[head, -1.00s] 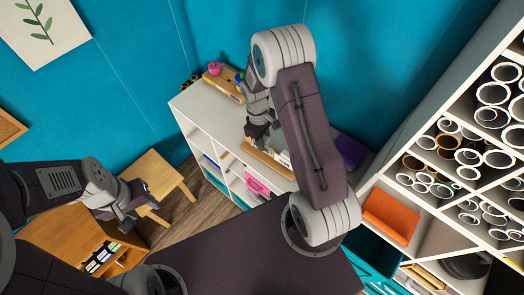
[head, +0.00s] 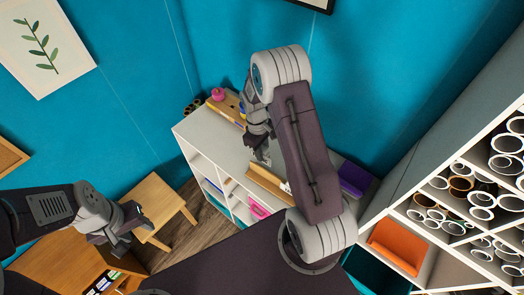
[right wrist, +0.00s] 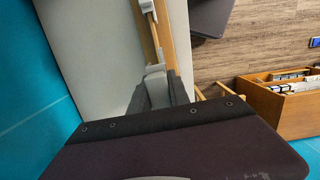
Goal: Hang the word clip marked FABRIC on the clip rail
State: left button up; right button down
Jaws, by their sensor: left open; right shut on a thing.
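The clip rail (head: 268,184) is a pale wooden strip on top of the white shelf unit. It also shows in the right wrist view as a long wooden bar (right wrist: 164,38) with small white pieces beside it. My right gripper (head: 264,155) is just above the rail's back-left end and is shut on a small pale clip (right wrist: 155,82). The clip is mostly hidden by the gripper and arm, and its marking cannot be read. I cannot tell whether it touches the rail. My left gripper (head: 130,228) is open and empty, far left, near a small wooden table.
The white shelf unit (head: 205,133) also carries a wooden tray (head: 226,104) with a pink item and a purple box (head: 353,178). A rack of vinyl rolls (head: 480,190) stands at right. A wooden stool (head: 155,195) is at left.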

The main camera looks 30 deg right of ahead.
jog(key=f+b, duration=0.1)
jog(key=f, duration=0.1)
jog(key=f+b, duration=0.1)
jog(key=f, duration=0.1)
jog(key=shift+s+b, duration=0.35)
jog(key=shift+s, duration=0.05)
jog(key=shift+w+f, duration=0.3)
jog(key=shift+f, duration=0.15)
jog(key=shift+s+r, duration=0.1)
jog(key=shift+s, duration=0.15)
jog(key=shift+w+f+b, duration=0.25)
jog(key=shift+f+b, duration=0.15)
jog(key=shift+f, duration=0.1)
jog(key=shift+s, duration=0.1)
